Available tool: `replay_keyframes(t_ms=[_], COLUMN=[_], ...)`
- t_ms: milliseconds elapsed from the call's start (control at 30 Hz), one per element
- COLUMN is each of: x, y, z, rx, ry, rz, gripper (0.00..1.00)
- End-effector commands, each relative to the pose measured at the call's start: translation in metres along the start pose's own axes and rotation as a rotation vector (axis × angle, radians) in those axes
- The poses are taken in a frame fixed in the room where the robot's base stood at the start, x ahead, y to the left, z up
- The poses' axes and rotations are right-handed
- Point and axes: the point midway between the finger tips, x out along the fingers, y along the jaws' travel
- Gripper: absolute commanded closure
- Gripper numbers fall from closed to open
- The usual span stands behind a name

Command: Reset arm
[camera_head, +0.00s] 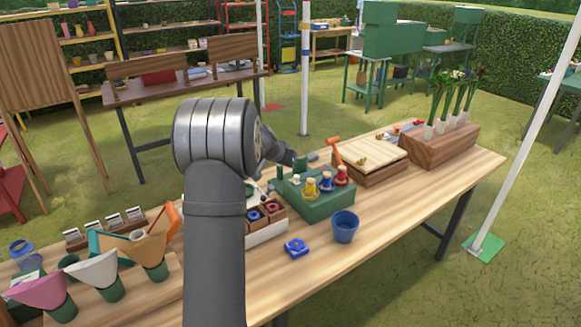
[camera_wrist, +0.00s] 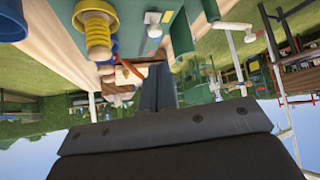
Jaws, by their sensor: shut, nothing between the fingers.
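My gripper (camera_wrist: 158,88) is shut and empty, its two dark fingers together in the wrist view, where the scene appears upside down. In the head view my arm rises over the front of the wooden table (camera_head: 395,215), with its wrist by the back of a green stand (camera_head: 315,211). The stand holds yellow, blue and red spools (camera_head: 310,188). In the wrist view the yellow spool (camera_wrist: 98,35) hangs near the fingers at the upper left, apart from them. The fingertips are hard to make out in the head view.
A blue cup (camera_head: 345,227) and a small blue item (camera_head: 297,247) stand in front of the stand. A wooden box (camera_head: 370,160) and a flower block with tubes (camera_head: 440,147) are to the right. Paper cones (camera_head: 92,273) are at front left. The table's front right is clear.

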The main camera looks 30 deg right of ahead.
Motion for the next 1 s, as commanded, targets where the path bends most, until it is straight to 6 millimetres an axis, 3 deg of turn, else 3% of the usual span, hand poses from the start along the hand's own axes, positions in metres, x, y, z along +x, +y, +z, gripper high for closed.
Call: replay_keyframes(t_ms=[700, 867, 1000], x=[-0.004, 0.008, 0.029], y=[0.0, 0.001, 0.001], z=[-0.001, 0.0, 0.001], rx=[0.001, 0.0, 0.001], ry=[0.001, -0.001, -0.003], rz=[0.0, 0.002, 0.003], gripper=[1.0, 1.0, 1.0])
